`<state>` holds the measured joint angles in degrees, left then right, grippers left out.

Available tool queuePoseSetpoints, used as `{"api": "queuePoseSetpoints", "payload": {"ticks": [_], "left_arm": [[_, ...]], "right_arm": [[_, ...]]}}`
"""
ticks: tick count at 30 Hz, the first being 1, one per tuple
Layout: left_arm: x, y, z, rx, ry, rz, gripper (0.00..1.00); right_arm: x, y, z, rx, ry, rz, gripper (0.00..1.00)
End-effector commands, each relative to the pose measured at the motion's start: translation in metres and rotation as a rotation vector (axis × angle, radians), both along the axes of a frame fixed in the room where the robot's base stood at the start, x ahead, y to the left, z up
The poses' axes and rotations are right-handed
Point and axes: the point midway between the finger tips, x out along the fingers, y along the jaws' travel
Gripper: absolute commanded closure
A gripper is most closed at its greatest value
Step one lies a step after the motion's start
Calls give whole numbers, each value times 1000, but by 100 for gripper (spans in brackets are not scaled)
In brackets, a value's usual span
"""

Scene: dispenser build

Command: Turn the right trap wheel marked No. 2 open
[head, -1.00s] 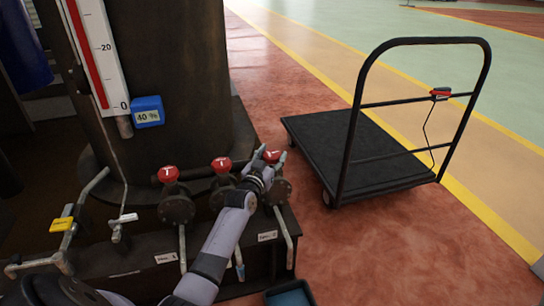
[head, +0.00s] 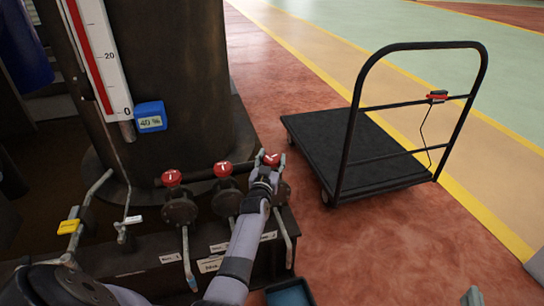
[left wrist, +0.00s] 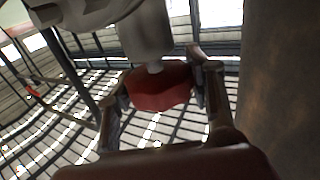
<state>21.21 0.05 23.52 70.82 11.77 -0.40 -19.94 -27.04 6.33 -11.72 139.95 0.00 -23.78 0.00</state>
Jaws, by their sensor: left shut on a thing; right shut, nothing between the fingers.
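The rightmost red trap wheel (head: 271,158) sits on top of its dark valve at the right end of the row. My left gripper (head: 270,163) reaches it from the front and is shut on it, one finger on each side. In the left wrist view the red wheel (left wrist: 158,88) fills the space between the two fingers, with a grey stem beside it. The valve body is partly hidden behind my gripper. The label plate (head: 268,237) below is too small to read surely.
Two more red wheels, the left one (head: 171,177) and the middle one (head: 223,169), stand beside it. Yellow (head: 68,226) and white (head: 131,220) levers are further left. A black cart (head: 335,140) stands on the open floor at right. A dark bin (head: 290,293) lies below.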

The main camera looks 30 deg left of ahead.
Motion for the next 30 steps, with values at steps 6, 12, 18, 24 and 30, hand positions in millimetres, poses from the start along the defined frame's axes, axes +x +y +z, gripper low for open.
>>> {"api": "queuePoseSetpoints", "payload": {"ticks": [6,12,18,24,30], "left_arm": [[0,5,9,3,-13,65,80],[0,3,7,6,-9,87,80],[0,3,6,8,-9,88,80],[0,2,5,7,-8,87,46],[0,0,3,4,-4,83,33]], "right_arm": [[-11,-10,-42,-60,238,-16,100],[-20,-14,-61,-84,338,-22,100],[-20,-14,-63,-85,345,-22,100],[-20,-14,-63,-85,344,-22,100],[-20,-14,-63,-85,343,-22,100]]}}
